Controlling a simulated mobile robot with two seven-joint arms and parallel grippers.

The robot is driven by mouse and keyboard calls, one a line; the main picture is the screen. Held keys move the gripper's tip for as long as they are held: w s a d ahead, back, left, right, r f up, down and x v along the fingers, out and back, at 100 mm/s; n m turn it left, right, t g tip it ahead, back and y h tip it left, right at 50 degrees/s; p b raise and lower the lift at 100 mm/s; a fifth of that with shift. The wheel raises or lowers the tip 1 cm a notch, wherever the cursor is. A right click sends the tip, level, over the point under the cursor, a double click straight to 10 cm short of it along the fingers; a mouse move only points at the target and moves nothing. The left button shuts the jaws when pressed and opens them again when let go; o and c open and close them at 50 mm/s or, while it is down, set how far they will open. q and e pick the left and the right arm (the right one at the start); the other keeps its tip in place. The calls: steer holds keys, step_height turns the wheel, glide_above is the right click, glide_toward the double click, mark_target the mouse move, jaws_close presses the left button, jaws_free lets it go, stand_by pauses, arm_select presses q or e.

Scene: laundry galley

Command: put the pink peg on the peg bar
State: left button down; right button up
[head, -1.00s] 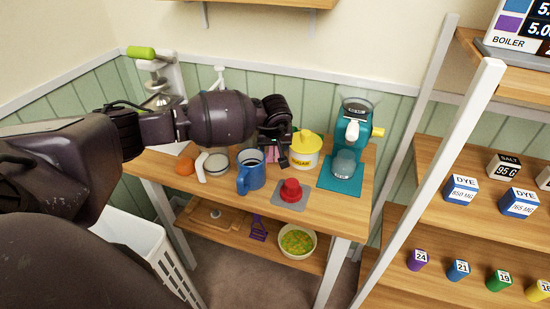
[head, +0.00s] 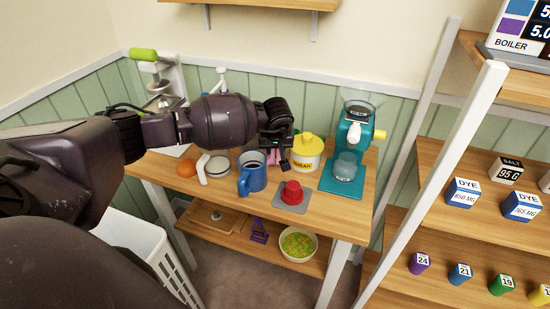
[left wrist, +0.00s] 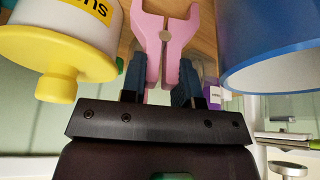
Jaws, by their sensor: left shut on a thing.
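The pink peg (left wrist: 172,32) shows large in the left wrist view, held between the two dark fingers of my left gripper (left wrist: 162,85). Its forked end points away from the gripper. In the head view my left gripper (head: 278,158) is over the wooden table, between the blue mug and the sugar jar, and mostly hides the peg. I cannot make out the peg bar in either view. My right gripper is not in view.
The blue mug (head: 251,173) stands left of the gripper and the yellow-lidded sugar jar (head: 307,158) right, both close. A red button (head: 292,193) on a grey mat is in front. A teal machine (head: 352,140) stands at the right end.

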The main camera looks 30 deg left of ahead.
arm_select(q)
steer(key=shift+r, duration=0.1)
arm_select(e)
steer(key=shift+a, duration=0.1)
arm_select(q)
steer(key=shift+r+p, duration=0.4)
steer(key=shift+r, duration=0.5)
steer(key=shift+r+p, duration=0.6)
steer(key=shift+r, duration=0.95)
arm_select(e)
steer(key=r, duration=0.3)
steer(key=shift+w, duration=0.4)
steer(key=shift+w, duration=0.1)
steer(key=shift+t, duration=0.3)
